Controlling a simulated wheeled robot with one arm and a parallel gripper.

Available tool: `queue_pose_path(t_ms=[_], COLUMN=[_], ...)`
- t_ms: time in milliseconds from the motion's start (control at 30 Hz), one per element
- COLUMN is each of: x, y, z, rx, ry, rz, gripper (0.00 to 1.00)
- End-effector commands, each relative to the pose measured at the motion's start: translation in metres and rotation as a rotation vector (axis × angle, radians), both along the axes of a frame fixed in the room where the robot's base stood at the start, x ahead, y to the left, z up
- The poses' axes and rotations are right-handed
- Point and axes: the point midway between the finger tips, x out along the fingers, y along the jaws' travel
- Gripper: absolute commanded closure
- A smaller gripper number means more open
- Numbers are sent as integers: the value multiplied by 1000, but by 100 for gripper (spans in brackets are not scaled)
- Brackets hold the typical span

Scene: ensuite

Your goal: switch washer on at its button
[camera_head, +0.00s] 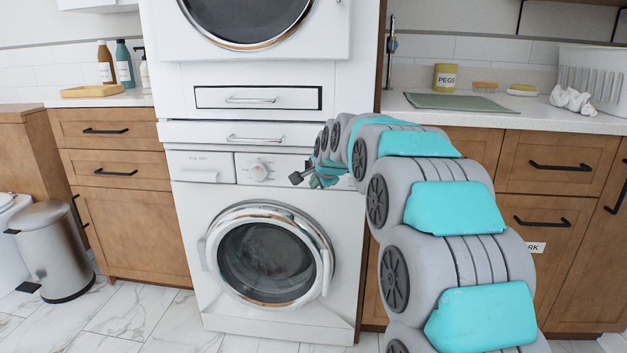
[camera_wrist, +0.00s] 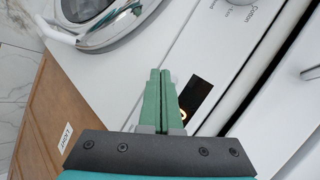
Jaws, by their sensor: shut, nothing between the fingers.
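The washer (camera_head: 190,250) is the lower white machine, with a round glass door (camera_head: 265,262) and a dial (camera_head: 259,170) on its control panel. My gripper (camera_head: 318,182) is in front of the panel, right of the dial, hiding part of it. In the wrist view, the green fingers of my gripper (camera_wrist: 160,72) are together, with nothing between them. Their tips are at the white panel (camera_wrist: 190,55), beside a dark display (camera_wrist: 198,96) with an orange mark. A small pale round spot, perhaps the button, shows at the fingertips, partly hidden. I cannot tell whether they touch it.
A second white machine (camera_head: 350,80) is stacked above, with a drawer (camera_head: 258,97) between. Wooden cabinets (camera_head: 130,225) stand on both sides. A bin (camera_head: 52,250) stands at far left. The marble floor (camera_head: 130,325) in front of the left cabinet is clear.

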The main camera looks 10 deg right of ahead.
Motion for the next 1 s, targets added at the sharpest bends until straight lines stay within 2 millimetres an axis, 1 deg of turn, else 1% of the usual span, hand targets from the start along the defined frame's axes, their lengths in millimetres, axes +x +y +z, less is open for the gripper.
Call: queue_pose_path(t_ms=[200,333,900,1000], x=[0,-5,-53,-57], y=[0,2,17,18], z=[0,0,2,1], rx=[0,0,-1,-1], ry=[-1,0,-3,-2], rz=[0,0,0,0], gripper=[100,100,100,100])
